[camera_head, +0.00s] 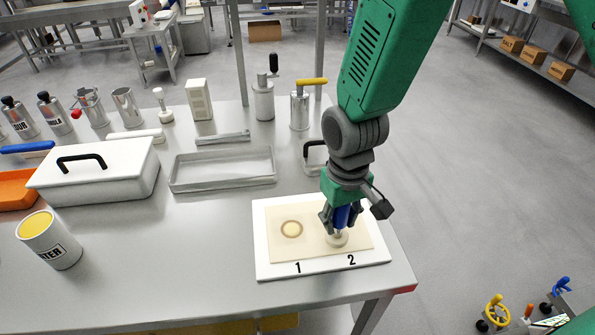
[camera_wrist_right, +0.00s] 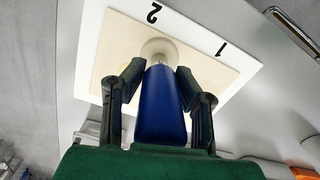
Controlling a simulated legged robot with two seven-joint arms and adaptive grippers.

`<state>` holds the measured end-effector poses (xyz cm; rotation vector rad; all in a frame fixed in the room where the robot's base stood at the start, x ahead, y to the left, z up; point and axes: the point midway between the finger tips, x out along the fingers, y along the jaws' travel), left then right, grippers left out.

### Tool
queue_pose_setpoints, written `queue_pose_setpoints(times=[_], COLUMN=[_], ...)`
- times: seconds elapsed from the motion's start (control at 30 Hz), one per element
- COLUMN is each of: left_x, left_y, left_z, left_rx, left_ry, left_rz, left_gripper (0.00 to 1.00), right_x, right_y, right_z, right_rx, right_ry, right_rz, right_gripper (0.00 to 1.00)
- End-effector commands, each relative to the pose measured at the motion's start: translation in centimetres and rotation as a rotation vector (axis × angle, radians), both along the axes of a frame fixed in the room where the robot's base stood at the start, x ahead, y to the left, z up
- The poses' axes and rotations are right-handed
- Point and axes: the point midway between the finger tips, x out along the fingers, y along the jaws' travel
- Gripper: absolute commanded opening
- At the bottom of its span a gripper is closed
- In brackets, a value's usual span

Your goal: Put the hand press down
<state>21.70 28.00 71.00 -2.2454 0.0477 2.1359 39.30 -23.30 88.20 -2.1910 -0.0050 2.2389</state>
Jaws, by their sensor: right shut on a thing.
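The hand press has a blue handle (camera_wrist_right: 160,108) and a pale round foot (camera_head: 337,239). My right gripper (camera_head: 341,212) is shut on the blue handle and holds the press upright over the spot marked 2 on a white board (camera_head: 262,262). The foot is at the dough sheet (camera_head: 315,254); I cannot tell whether it touches. A round of filling (camera_head: 291,229) lies on the sheet at spot 1. In the wrist view a bit of yellow shows beside the handle, mostly hidden. My left gripper is not in view.
A shallow metal tray (camera_head: 222,184) and a white lidded box (camera_head: 95,187) stand left of the board. Canisters (camera_head: 264,101) line the back. The table between tin and board is clear.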

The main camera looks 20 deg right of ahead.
Motion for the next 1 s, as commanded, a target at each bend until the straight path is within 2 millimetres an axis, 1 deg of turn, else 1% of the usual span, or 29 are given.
queue_pose_setpoints(times=[0.07, 0.17, 0.3, 0.4, 0.53, 0.57, 0.63, 0.83, 0.9, 1.0], left_x=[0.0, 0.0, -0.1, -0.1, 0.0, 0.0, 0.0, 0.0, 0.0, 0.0], left_y=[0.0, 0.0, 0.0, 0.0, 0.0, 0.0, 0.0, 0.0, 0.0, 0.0], left_z=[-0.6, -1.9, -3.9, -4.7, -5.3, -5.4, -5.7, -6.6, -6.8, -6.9], left_rx=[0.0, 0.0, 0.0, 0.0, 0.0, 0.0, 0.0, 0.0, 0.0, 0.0], left_ry=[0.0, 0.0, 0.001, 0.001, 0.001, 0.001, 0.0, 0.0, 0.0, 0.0], left_rz=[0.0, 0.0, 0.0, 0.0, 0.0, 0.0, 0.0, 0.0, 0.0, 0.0], left_gripper=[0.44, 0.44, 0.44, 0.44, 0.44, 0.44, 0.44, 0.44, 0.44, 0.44], right_x=[0.5, 1.6, 3.3, 4.0, 4.6, 4.6, 4.6, 4.6, 4.6, 4.6], right_y=[0.1, 0.0, -1.3, -2.4, -3.6, -3.7, -3.9, -3.9, -3.8, -3.8], right_z=[0.4, 1.7, 4.5, 6.1, 7.4, 7.4, 6.8, 3.1, 2.3, 1.7], right_rx=[0.003, 0.007, 0.012, 0.009, 0.007, 0.005, 0.003, 0.001, 0.001, 0.0], right_ry=[-0.006, -0.013, -0.018, -0.016, -0.014, -0.012, -0.01, -0.009, -0.01, -0.012], right_rz=[0.0, -0.004, -0.014, -0.022, -0.033, -0.034, -0.036, -0.035, -0.035, -0.034], right_gripper=[0.06, 0.06, 0.06, 0.06, 0.06, 0.06, 0.06, 0.06, 0.06, 0.06])
